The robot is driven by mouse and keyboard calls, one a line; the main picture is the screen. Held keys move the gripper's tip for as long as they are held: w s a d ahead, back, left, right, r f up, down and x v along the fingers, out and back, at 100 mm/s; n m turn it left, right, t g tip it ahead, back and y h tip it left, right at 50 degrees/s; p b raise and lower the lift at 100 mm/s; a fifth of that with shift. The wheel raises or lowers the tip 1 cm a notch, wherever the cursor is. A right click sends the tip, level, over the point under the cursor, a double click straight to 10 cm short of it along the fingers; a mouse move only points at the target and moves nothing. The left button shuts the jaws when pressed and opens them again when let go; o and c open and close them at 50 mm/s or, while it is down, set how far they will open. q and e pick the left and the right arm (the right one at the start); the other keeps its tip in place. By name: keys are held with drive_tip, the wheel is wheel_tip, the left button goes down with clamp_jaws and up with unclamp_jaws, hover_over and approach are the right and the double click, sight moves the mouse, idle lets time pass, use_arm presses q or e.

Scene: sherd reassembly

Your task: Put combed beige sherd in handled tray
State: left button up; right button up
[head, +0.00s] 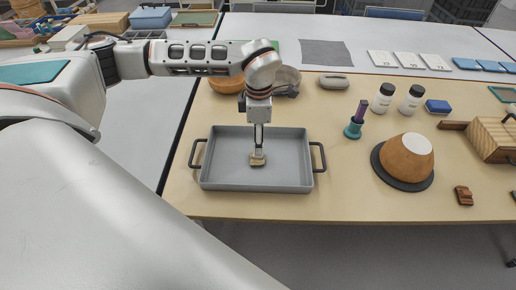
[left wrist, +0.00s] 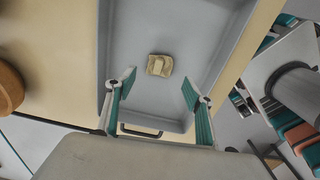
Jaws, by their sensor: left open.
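The handled tray (head: 222,172) is grey with dark handles and stands on the near left part of the table. The combed beige sherd (head: 257,161) lies on the tray floor near its middle; it also shows in the left wrist view (left wrist: 159,65). My left gripper (head: 258,150) points down over the tray, just above or at the sherd in the head view. In the left wrist view the left gripper (left wrist: 160,86) has its fingers spread wide, with the sherd apart from both fingertips. My right gripper is not in view.
A brown bowl-shaped vessel (head: 405,157) sits on a dark disc right of the tray. A purple and teal tool (head: 356,122), two white jars (head: 383,97) and a blue block (head: 438,106) stand behind it. The table (head: 300,206) is clear in front of the tray.

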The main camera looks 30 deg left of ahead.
use_arm(q)
wheel_tip(320, 180, up, 5)
drive_tip(key=shift+r, duration=0.2)
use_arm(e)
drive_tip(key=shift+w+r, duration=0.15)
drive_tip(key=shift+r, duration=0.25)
use_arm(q)
drive_tip(key=shift+s, duration=0.1)
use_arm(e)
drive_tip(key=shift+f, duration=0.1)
